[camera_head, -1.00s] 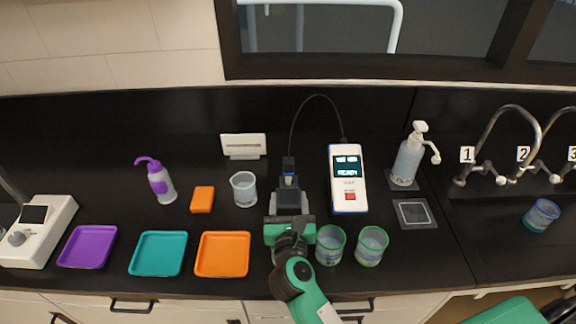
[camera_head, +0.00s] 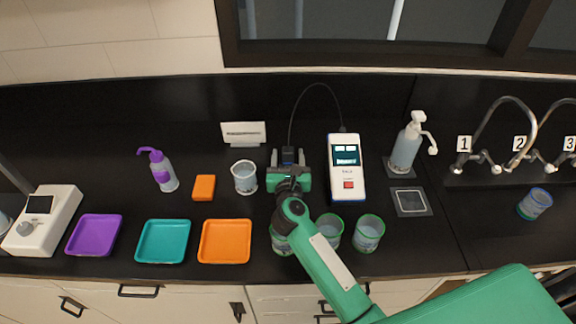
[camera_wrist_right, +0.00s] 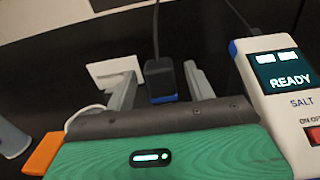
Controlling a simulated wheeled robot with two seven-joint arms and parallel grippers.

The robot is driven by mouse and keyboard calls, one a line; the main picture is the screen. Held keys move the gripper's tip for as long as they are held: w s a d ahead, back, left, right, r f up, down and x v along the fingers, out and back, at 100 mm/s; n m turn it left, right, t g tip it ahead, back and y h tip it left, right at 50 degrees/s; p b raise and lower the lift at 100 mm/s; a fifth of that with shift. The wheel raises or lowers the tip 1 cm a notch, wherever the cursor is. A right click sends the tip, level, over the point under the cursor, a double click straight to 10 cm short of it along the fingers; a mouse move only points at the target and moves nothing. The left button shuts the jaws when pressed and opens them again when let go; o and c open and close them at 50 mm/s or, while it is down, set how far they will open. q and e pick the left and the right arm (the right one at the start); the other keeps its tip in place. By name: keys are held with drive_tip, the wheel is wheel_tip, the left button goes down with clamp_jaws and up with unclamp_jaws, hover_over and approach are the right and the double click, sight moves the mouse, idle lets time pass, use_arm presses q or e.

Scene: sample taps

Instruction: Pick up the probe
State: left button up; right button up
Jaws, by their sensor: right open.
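The probe (camera_head: 288,154) is a small dark upright block with blue on it. A black cable runs from it to the white salt meter (camera_head: 347,188), whose screen reads READY in the wrist view (camera_wrist_right: 291,84). My right gripper (camera_head: 288,160) is open around the probe. In the wrist view the probe (camera_wrist_right: 160,76) stands between the two grey fingers, with gaps on both sides. The gripper's body hides the probe's lower part in the head view. My left gripper is not in view.
Several green-rimmed cups (camera_head: 369,233) stand near the front edge, close under my right arm. A beaker (camera_head: 244,177) and an orange block (camera_head: 204,187) are to the left. A white sign (camera_head: 243,134) stands behind. A soap pump (camera_head: 407,148) is right of the meter.

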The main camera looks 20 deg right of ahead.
sight(288, 149)
drive_tip(key=x, duration=0.2)
drive_tip(key=shift+w+d+p, duration=0.1)
drive_tip(key=shift+w+p, duration=0.2)
drive_tip(key=shift+w+d+f, duration=0.1)
drive_tip(key=shift+w, duration=0.25)
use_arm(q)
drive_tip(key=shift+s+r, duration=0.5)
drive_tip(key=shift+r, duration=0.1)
use_arm(e)
drive_tip(key=c, duration=1)
